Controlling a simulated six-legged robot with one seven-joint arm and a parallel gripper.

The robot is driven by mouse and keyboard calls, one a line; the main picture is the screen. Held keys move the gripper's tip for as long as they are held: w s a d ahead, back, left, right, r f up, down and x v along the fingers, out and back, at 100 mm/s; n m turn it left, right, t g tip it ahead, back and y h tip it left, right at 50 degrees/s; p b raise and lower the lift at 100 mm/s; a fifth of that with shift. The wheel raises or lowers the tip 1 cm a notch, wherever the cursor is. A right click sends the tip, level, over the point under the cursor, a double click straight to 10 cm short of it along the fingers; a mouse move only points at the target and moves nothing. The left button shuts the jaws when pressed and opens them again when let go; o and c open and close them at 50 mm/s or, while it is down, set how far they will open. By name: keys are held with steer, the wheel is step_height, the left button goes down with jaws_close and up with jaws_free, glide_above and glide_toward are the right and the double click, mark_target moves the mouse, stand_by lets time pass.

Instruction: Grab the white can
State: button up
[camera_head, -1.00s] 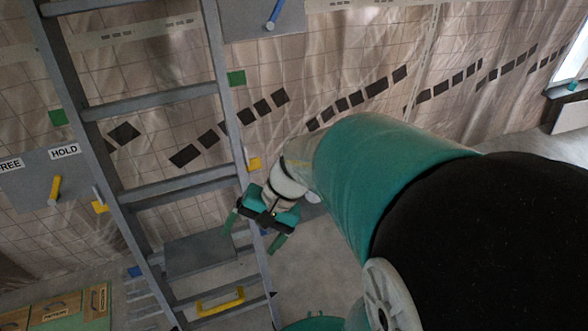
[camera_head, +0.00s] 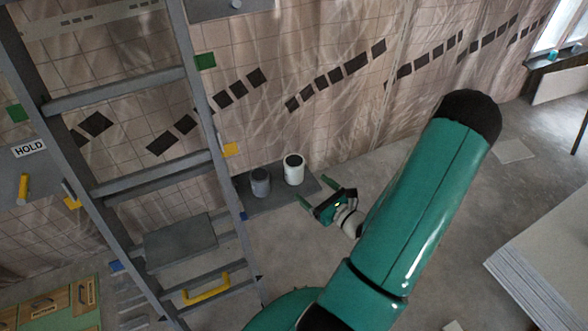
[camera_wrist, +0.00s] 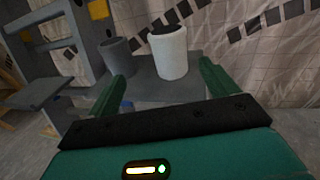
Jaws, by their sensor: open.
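The white can (camera_head: 294,170) stands upright on a low dark grey slab (camera_head: 278,200) by the tiled wall. It has a dark top. My gripper (camera_head: 328,198) is open and empty, a little to the right of the can and nearer to me, apart from it. In the wrist view the white can (camera_wrist: 168,54) stands ahead, between the two green fingers (camera_wrist: 160,82) as seen in the picture, beyond their tips.
A grey can (camera_head: 260,182) stands just left of the white can, also in the wrist view (camera_wrist: 118,58). A grey ladder (camera_head: 212,120) leans at left, close to the cans. Stacked pale panels (camera_head: 545,265) lie at right. The floor between is open.

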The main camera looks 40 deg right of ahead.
mark_target(291, 164)
steer(key=shift+m+h, duration=0.4)
steer(key=shift+h, duration=0.1)
steer(key=w, duration=0.4)
steer(key=w+d, duration=0.1)
steer(key=w, duration=0.4)
steer(key=w+d+f, duration=0.1)
steer(key=w, duration=0.3)
steer(key=shift+w+d+f, duration=0.1)
steer(key=shift+w+d, duration=0.05)
steer(key=c, duration=1.2)
